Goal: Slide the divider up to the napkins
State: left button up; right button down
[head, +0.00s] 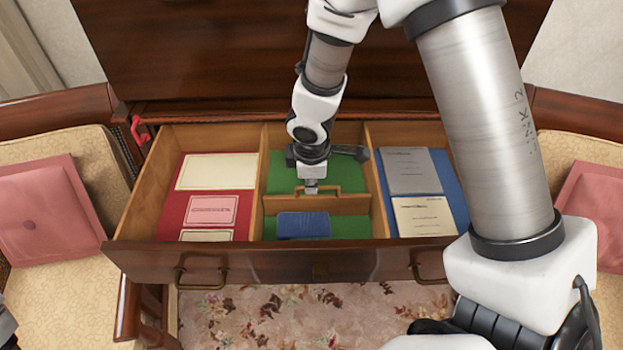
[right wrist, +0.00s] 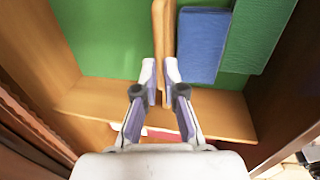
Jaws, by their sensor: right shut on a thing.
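The wooden divider (head: 348,205) stands across the green-lined middle compartment of the open drawer, with a wooden handle on top. The blue napkins (head: 303,225) lie in the front part of that compartment, at its left. In the right wrist view the divider (right wrist: 163,38) runs right beside the napkins (right wrist: 203,45); I cannot tell whether they touch. My right gripper (head: 311,188) reaches down to the divider from above and is shut on its handle. In the right wrist view the fingertips (right wrist: 160,76) are on either side of the wood.
The left compartment (head: 203,205) is red with pale and pink booklets. The right compartment (head: 453,190) is blue with a grey and a cream booklet. Fixed wooden walls bound the middle compartment. Green floor is bare behind the divider and right of the napkins. Cushioned chairs flank the drawer.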

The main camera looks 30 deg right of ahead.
jog(key=shift+s+a, duration=0.3)
jog(key=shift+s, duration=0.2)
jog(key=c, duration=1.9)
grip_release()
jog(key=shift+w+d, duration=0.1)
jog(key=o, duration=0.7)
jog(key=shift+w+f, duration=0.1)
jog(key=shift+f, duration=0.05)
jog(key=r, duration=0.4)
jog(key=s+r, duration=0.1)
jog(key=r, duration=0.3)
jog(key=a+r, duration=0.1)
jog(key=r, duration=0.3)
jog(key=shift+s, duration=0.4)
